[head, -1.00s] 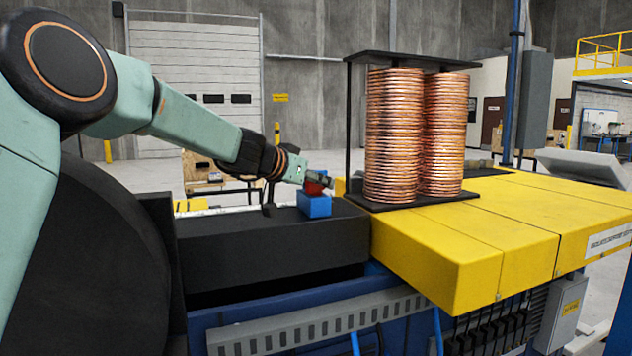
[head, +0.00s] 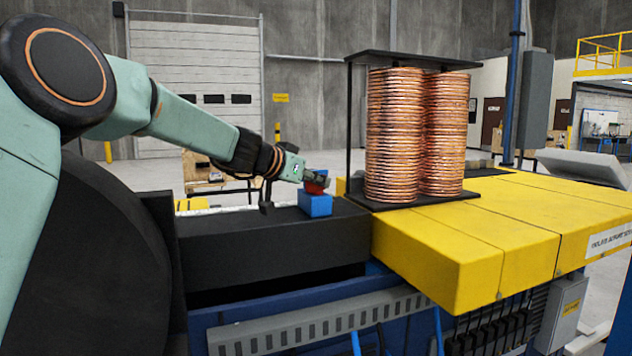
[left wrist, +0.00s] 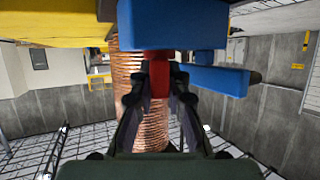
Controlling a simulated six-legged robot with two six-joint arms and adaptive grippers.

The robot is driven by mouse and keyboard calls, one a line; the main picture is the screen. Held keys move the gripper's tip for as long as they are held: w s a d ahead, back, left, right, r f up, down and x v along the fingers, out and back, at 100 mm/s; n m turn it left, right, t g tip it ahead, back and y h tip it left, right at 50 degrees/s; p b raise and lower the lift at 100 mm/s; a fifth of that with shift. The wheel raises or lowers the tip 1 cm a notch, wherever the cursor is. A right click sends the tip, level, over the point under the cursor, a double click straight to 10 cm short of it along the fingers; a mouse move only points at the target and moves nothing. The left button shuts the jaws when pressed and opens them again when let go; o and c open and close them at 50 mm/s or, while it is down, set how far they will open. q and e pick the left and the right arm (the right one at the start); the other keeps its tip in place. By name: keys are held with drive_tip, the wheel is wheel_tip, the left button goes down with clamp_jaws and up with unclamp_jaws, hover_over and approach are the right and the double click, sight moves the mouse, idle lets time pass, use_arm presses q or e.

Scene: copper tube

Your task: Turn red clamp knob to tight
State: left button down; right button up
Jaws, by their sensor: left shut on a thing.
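My left gripper (head: 319,181) reaches in from the left and is shut on the knob. In the left wrist view the red knob (left wrist: 159,77) is between the two fingertips, against the blue block (left wrist: 172,24). The gripper partly hides the knob in the head view. My right gripper is not in view.
Two copper tube coils (head: 394,135) stand in a black rack on the yellow machine cover (head: 480,235), right of the clamp. The black bench (head: 270,245) is clear in front of the clamp. A wooden crate (head: 205,172) stands behind.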

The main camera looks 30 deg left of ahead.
use_arm(q)
drive_tip(key=shift+f+m+g+h+b, duration=0.15)
drive_tip(key=shift+m+g+h+b, duration=0.3)
drive_tip(key=shift+m+h, duration=0.6)
drive_tip(key=shift+m+g+h, duration=0.35)
drive_tip(key=shift+m+h, duration=0.1)
drive_tip(key=shift+h, duration=0.2)
drive_tip(key=shift+m+g+h+p, duration=0.5)
drive_tip(key=shift+m+g+h, duration=0.2)
drive_tip(key=shift+m+h, duration=0.3)
drive_tip(key=shift+m, duration=0.3)
drive_tip(key=c, duration=1.3)
unclamp_jaws()
drive_tip(key=v, duration=1.2)
drive_tip(key=shift+w, duration=0.15)
